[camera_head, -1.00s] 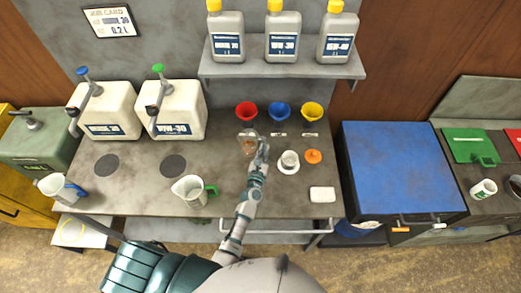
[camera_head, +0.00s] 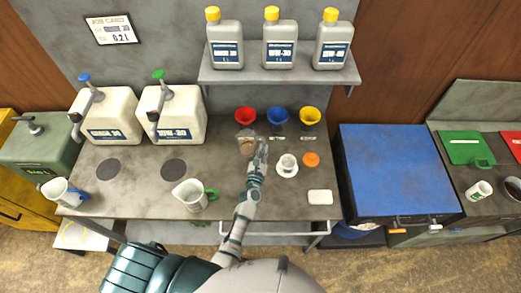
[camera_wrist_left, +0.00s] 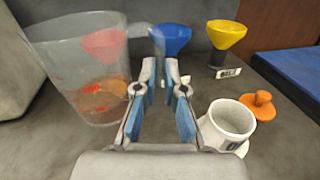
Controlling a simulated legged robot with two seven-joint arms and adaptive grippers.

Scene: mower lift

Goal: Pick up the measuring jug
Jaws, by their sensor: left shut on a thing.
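The measuring jug (camera_head: 247,147) is clear, with red marks on its wall. It stands near the middle of the grey bench, in front of the red funnel. My left gripper (camera_head: 262,143) is at the jug's right side. In the left wrist view its blue-padded fingers (camera_wrist_left: 167,85) are shut on the jug's clear handle. Whether the jug's base touches the bench is hard to tell. My right gripper is out of view.
A white cup (camera_head: 287,164) on a saucer and an orange cap (camera_head: 311,159) sit close right. Red (camera_head: 245,117), blue (camera_head: 280,116) and yellow (camera_head: 309,117) funnels stand behind. A green-handled jug (camera_head: 192,194) is left, a white block (camera_head: 320,197) front right.

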